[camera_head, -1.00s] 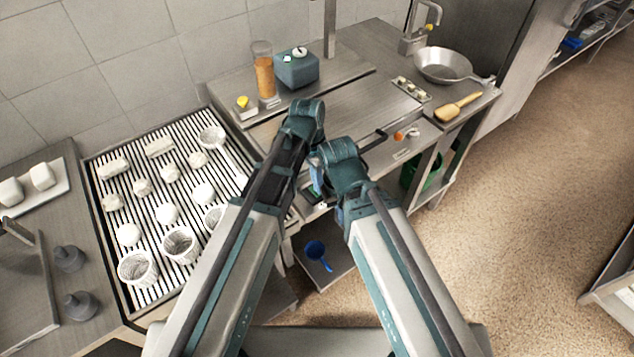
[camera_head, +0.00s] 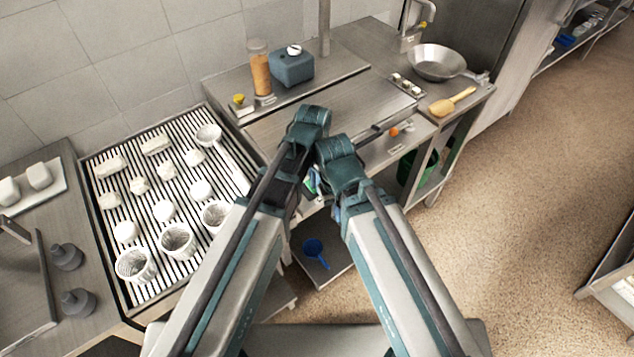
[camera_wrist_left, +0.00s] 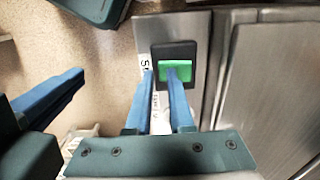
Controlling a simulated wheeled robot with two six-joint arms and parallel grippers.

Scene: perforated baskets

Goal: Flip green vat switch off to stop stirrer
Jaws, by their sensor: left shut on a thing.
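The green switch (camera_wrist_left: 177,70) sits in a black housing on a metal panel in the left wrist view. A white label with dark letters is beside it. My left gripper (camera_wrist_left: 162,76) has its blue fingers at the switch, one tip over the green part and the other at the housing's left edge. It is shut on the switch. In the head view the switch and both sets of fingertips are largely hidden behind my wrists. My right gripper (camera_wrist_left: 40,105) shows partly at the left of the left wrist view, clear of the switch; its jaw opening is unclear.
On the counter are a blue-grey box (camera_head: 292,68), an orange-filled jar (camera_head: 260,70) and a pan (camera_head: 438,62). White baskets (camera_head: 178,242) and pale pieces lie on a slatted rack (camera_head: 150,285) at left. A blue scoop (camera_head: 314,250) lies on the lower shelf.

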